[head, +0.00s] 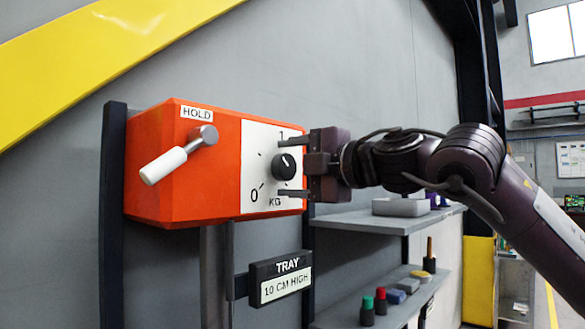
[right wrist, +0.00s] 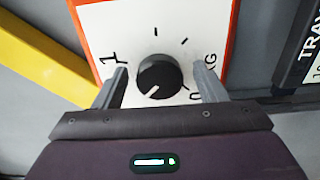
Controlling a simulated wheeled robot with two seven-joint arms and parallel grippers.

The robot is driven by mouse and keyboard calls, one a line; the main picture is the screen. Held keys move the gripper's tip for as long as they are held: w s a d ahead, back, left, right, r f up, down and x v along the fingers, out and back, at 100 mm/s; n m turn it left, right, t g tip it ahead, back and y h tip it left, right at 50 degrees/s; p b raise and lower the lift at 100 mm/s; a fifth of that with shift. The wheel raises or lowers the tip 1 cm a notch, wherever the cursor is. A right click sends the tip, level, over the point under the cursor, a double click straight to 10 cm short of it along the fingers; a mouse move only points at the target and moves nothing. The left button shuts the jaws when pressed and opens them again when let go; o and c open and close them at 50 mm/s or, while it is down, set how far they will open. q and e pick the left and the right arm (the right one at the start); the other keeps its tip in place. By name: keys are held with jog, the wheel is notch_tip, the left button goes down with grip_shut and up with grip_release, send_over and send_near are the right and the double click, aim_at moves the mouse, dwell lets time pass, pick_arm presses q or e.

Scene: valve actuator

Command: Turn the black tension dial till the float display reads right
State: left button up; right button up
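The black tension dial (head: 286,167) sits on a white scale plate marked 0, 1 and KG on the orange box. In the right wrist view the dial (right wrist: 160,77) has a white line pointing down and a little left. My right gripper (head: 281,169) comes from the right with its fingers on either side of the dial. The right wrist view shows gaps between the dial and both fingers (right wrist: 160,80), so it is open. A black-framed display (head: 281,279) below the box reads "TRAY 10 CM HIGH". My left gripper is not in view.
A white-handled lever (head: 170,160) under a HOLD label is on the box's left face. A grey shelf (head: 345,222) is below my right arm, with a grey box on it. Red and green-topped items stand on a lower shelf. A dark post flanks the box.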

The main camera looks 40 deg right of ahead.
jog(key=s+b, duration=0.4)
jog(key=s, duration=0.4)
jog(key=shift+d, duration=0.3)
jog(key=shift+w, duration=0.15)
jog(key=shift+r, duration=0.1)
